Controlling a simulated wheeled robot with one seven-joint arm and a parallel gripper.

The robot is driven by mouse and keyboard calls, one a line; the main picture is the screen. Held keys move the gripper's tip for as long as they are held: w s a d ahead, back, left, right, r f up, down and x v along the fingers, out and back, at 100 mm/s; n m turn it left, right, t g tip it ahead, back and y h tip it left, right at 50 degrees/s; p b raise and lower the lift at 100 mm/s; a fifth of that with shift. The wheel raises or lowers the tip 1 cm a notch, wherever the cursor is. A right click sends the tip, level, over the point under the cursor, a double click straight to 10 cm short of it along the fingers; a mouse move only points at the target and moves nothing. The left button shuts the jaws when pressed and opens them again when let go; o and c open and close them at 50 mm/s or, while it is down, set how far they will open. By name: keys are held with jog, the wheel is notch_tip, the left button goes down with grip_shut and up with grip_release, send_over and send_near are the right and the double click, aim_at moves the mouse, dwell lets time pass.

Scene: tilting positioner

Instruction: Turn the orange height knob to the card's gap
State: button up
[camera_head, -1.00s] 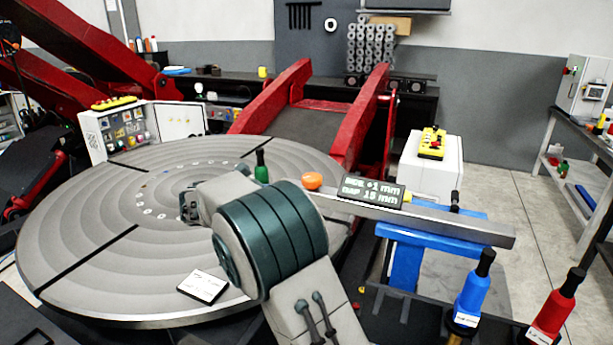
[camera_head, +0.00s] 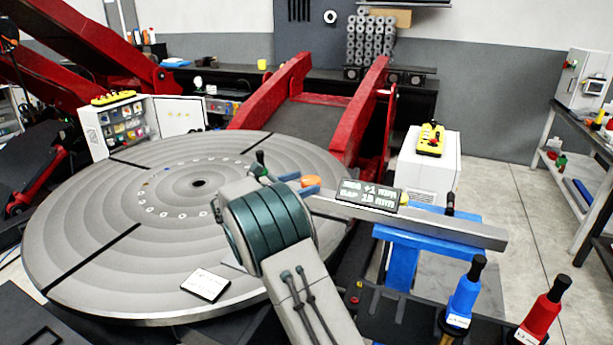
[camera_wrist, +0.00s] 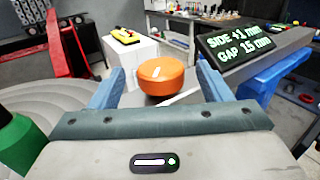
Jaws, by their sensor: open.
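The orange height knob (camera_head: 309,181) sits near the left end of a grey beam (camera_head: 450,226). In the wrist view the knob (camera_wrist: 161,76) has a white mark on top and stands ahead of my gripper, between the lines of its two blue fingers. My gripper (camera_wrist: 160,92) is open and holds nothing; the fingers look apart from the knob. The display (camera_wrist: 240,40) beside the knob reads SIDE +1 mm, GAP 15 mm. A white card (camera_head: 205,285) lies on the round table's front edge; its writing is too small to read.
The large grey round table (camera_head: 90,245) fills the left. A green-handled tool (camera_wrist: 15,135) stands close left of my gripper. Blue (camera_head: 465,295) and red (camera_head: 545,312) bottle-like tools stand at the front right. A blue support (camera_head: 405,262) is under the beam.

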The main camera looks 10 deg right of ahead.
jog(key=shift+x, duration=1.05)
jog(key=c, duration=1)
jog(key=shift+o, duration=0.2)
jog(key=shift+w+a+r+m+g+h, duration=0.1)
jog(key=shift+m+g+h, duration=0.15)
jog(key=shift+m+g, duration=0.7)
jog(key=shift+w+d+f+m+g+h, duration=0.15)
jog(key=shift+m+g+h, duration=0.25)
jog(key=shift+g, duration=0.85)
jog(key=shift+w+a+r+m+g+h, duration=0.1)
jog(key=shift+a+r+m+g+h, duration=0.05)
jog(key=shift+m+g, duration=0.85)
jog(key=shift+g, duration=0.3)
